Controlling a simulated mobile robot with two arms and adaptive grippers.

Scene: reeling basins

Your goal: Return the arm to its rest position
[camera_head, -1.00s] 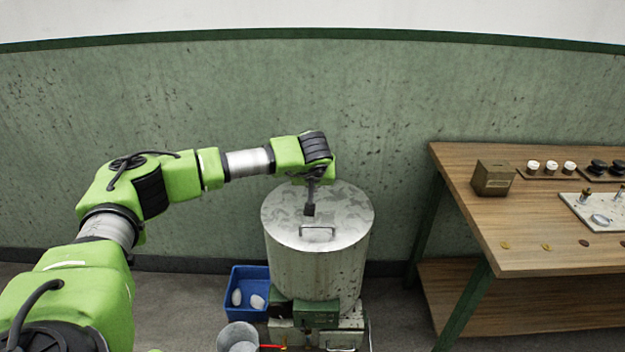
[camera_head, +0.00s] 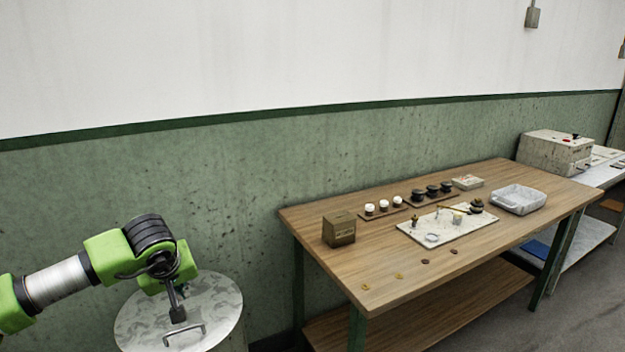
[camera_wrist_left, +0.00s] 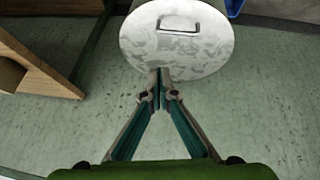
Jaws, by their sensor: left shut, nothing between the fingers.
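My left arm comes in from the left in the head view, with green links and a silver section. Its gripper (camera_head: 177,314) points down over the round metal lid (camera_head: 222,303) of a drum, close to the lid's handle. The fingers are small and dark there. In the left wrist view the two fingers (camera_wrist_left: 160,72) meet at their tips, shut with nothing between them. The lid (camera_wrist_left: 200,52) lies beyond the tips, with its handle (camera_wrist_left: 178,23) farther off. I cannot tell the exact gap to the lid. My right gripper is not in view.
A wooden table (camera_head: 330,278) stands right of the drum, holding a brown box (camera_head: 339,229), a white board (camera_head: 408,232), small jars and a pale tray (camera_head: 518,199). A grey machine (camera_head: 555,152) stands farther right. The green and white wall runs behind.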

